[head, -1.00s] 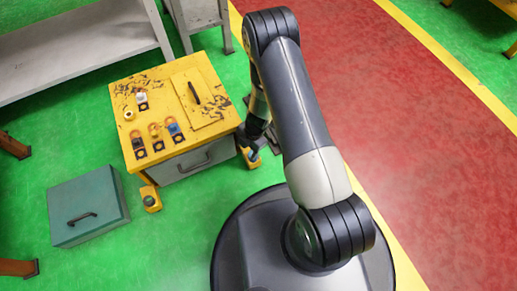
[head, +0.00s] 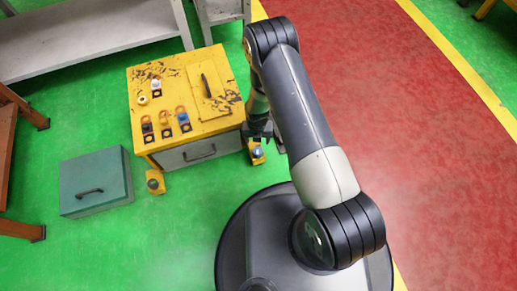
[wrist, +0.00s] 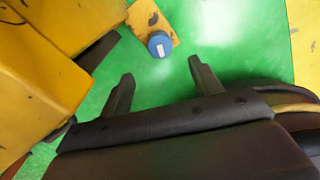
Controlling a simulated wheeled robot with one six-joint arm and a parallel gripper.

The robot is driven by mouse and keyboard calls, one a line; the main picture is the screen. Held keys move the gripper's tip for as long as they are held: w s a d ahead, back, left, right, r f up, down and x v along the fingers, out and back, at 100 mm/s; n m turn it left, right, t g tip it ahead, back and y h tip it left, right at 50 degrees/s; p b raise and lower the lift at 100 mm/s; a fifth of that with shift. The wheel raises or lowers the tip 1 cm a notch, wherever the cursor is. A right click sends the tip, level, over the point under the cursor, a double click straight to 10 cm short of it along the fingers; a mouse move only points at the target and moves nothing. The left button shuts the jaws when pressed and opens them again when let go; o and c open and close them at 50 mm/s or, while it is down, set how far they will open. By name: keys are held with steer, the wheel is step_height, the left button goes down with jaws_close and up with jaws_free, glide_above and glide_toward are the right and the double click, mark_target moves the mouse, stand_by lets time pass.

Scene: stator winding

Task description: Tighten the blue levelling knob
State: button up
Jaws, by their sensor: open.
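The blue levelling knob (wrist: 160,44) is a round blue cap with a pale mark on top. It sits on a yellow foot plate (wrist: 147,15) at the cabinet's base. In the head view the knob (head: 257,152) shows at the cabinet's front right corner, just below my gripper (head: 262,132). In the wrist view my gripper (wrist: 161,70) is open, its two fingers spread and empty. The knob lies beyond the fingertips, between their lines, and does not appear to touch either.
The yellow cabinet (head: 137,92) carries several small parts and stands beside my gripper. Another foot with a dark knob (head: 154,184) is at its front left. A teal box (head: 96,182) lies on the green floor to the left. Open floor lies in front.

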mark_target(258, 151)
step_height(258, 151, down, 10)
steer(key=b, duration=0.3)
steer(key=shift+r, duration=0.25)
steer(key=c, duration=1)
steer(key=shift+o, duration=0.2)
